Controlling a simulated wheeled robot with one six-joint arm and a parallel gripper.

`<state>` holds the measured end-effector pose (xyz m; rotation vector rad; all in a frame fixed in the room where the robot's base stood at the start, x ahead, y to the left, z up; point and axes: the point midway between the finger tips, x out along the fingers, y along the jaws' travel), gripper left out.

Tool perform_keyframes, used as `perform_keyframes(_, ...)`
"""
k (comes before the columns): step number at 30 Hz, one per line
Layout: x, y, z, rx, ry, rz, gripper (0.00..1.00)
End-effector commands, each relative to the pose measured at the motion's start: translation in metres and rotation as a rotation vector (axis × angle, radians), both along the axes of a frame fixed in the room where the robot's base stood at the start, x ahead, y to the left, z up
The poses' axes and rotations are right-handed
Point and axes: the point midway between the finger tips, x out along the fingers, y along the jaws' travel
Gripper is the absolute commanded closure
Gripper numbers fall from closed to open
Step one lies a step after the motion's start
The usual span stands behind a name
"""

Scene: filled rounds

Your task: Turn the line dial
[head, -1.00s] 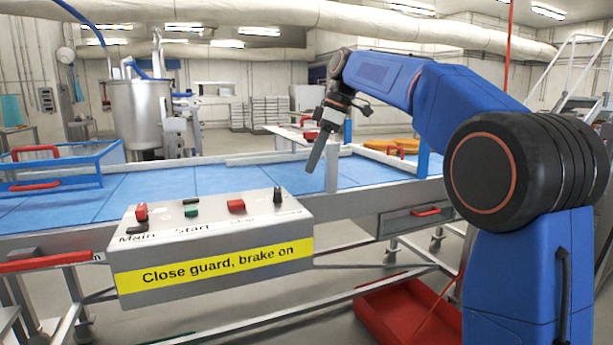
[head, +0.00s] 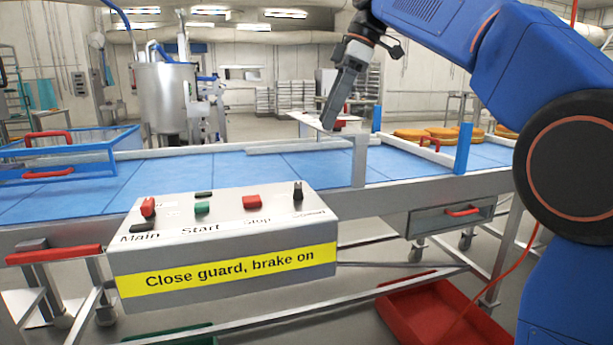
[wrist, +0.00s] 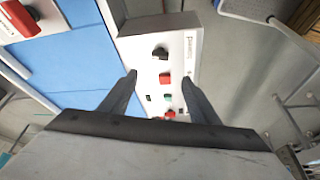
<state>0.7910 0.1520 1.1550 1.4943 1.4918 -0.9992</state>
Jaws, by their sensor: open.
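The black dial (head: 298,191) stands at the right end of the sloped top of the grey control box (head: 200,245); its small label is hard to read. It also shows in the wrist view (wrist: 160,53), just beyond and between my fingertips. My gripper (head: 329,118) hangs above and behind the box in the head view, pointing down, apart from the dial. In the wrist view my gripper (wrist: 159,76) has its two dark fingers spread with nothing between them.
The box also has a red Main switch (head: 148,207), a green Start button (head: 202,208) and a red Stop button (head: 252,202). A blue conveyor belt (head: 240,172) runs behind it. A metal post (head: 360,160) rises right of the box. A red bin (head: 440,310) lies below.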

Motion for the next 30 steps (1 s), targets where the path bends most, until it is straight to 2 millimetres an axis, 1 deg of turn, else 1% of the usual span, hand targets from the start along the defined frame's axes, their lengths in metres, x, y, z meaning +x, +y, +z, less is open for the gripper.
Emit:
perform_keyframes(5, -0.001, 0.009, -0.023, -0.001, 0.001, -0.001, 0.44)
perform_keyframes(15, -0.001, 0.032, -0.079, -0.002, 0.002, 0.000, 0.44)
perform_keyframes(24, 0.000, 0.052, -0.126, -0.001, 0.001, 0.000, 0.44)
perform_keyframes(30, 0.001, 0.060, -0.147, -0.001, 0.000, -0.001, 0.44)
